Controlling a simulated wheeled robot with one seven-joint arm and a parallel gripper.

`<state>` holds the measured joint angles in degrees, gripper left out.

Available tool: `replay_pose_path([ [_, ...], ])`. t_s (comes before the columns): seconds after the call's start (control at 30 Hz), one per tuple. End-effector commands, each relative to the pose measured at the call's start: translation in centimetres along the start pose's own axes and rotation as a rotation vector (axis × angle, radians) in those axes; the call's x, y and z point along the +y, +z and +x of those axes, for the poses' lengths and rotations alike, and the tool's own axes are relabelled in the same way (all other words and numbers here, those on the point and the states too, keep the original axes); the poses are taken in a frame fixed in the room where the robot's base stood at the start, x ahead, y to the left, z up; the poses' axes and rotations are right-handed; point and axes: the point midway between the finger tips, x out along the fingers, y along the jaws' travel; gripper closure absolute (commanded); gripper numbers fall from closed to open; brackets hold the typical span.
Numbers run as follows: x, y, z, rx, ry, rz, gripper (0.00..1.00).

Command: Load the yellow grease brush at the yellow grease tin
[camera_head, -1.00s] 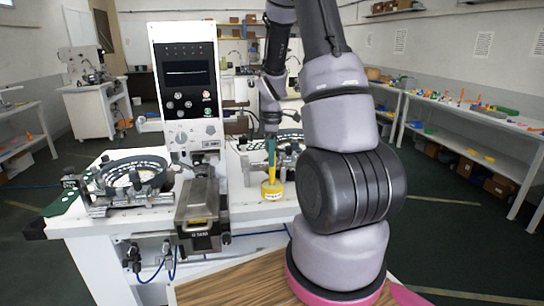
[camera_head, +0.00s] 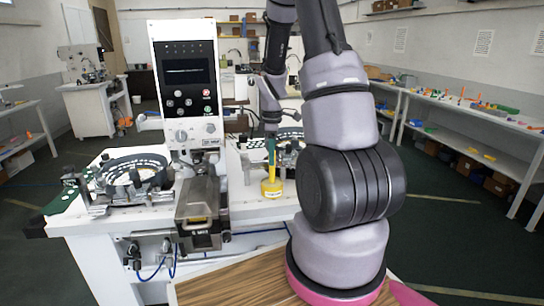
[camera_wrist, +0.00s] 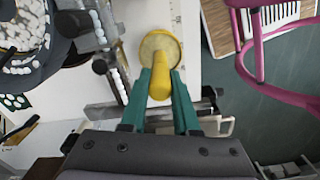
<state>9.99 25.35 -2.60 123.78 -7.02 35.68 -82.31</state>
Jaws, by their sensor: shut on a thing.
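The yellow grease tin (camera_head: 272,190) stands on the white bench top, right of the machine column. In the wrist view the tin (camera_wrist: 158,44) shows as a round yellow rim with a paler inside. My gripper (camera_head: 271,146) is above the tin, its green fingers pointing down. In the wrist view my gripper (camera_wrist: 160,84) is shut on the yellow grease brush (camera_wrist: 160,78), with a finger on each side. The brush (camera_head: 271,172) reaches down into the tin's outline. Its tip is hidden, so I cannot tell how deep it sits.
The machine column (camera_head: 187,85) with its screen stands close left of the tin. A ring fixture (camera_head: 135,172) is at the bench's left, and another (camera_head: 290,145) is behind my gripper. A wood-topped surface (camera_head: 240,282) is in front. Shelves with small parts line the right wall.

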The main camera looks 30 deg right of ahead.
Motion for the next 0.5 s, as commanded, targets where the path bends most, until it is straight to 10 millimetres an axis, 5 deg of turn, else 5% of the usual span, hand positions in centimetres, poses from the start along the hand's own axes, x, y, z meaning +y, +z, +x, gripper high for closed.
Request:
replay_pose_path([
  [0.5, 0.0, 0.0, -1.4, 0.001, 0.000, 0.000, 1.00],
])
